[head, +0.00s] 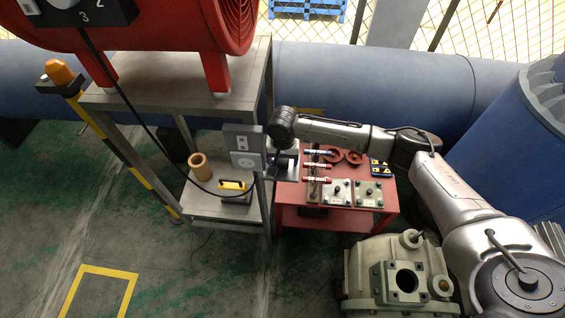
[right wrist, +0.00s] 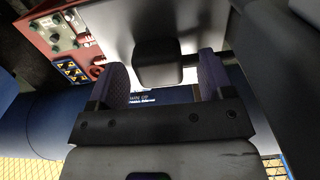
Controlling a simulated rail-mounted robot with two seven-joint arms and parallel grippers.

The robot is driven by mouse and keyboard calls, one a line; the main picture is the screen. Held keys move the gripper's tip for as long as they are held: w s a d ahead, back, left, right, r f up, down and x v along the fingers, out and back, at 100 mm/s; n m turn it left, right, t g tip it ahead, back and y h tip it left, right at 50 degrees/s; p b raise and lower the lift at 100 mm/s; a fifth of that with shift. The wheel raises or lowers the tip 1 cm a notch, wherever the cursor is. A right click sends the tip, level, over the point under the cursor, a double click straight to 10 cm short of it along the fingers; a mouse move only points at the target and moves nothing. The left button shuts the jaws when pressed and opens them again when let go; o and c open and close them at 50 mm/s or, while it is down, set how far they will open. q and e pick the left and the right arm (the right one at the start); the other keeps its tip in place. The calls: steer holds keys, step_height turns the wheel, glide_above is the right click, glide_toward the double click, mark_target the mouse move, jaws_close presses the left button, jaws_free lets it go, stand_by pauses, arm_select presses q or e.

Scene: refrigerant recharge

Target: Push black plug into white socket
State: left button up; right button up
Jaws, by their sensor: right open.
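A grey box (head: 240,140) with a white socket face (head: 249,161) stands upright at the edge of the metal stand. My right gripper (head: 281,163) is just right of this box, small and partly hidden by its own wrist in the head view. In the right wrist view, its two fingers (right wrist: 162,82) are apart. A dark block (right wrist: 158,65), apparently the black plug, lies between and just beyond the fingertips, in front of a pale grey surface. I cannot tell whether it touches that surface or is seated in the socket. My left gripper is not in view.
A black cable (head: 128,102) hangs from the red blower (head: 150,20) and curves across the lower shelf (head: 200,208). A tan roll (head: 200,166) and a yellow-and-black device (head: 234,188) lie there. A red tool table (head: 330,217) stands to the right, with a pump (head: 375,275) in front.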

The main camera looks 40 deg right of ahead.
steer(key=c, duration=0.9)
steer(key=shift+c, duration=0.3)
steer(key=shift+r, duration=0.1)
steer(key=shift+r+p, duration=0.35)
steer(key=shift+r, duration=0.3)
steer(key=r, duration=0.1)
steer(key=r+p, duration=0.1)
steer(key=r, duration=0.1)
steer(key=shift+s+d+r, duration=0.15)
steer(key=shift+s, duration=0.25)
steer(key=s+d+r+p, duration=0.3)
steer(key=s+r, duration=0.3)
steer(key=s, duration=0.4)
steer(key=shift+s+d, duration=0.15)
steer(key=shift+d, duration=0.05)
steer(key=shift+r, duration=0.1)
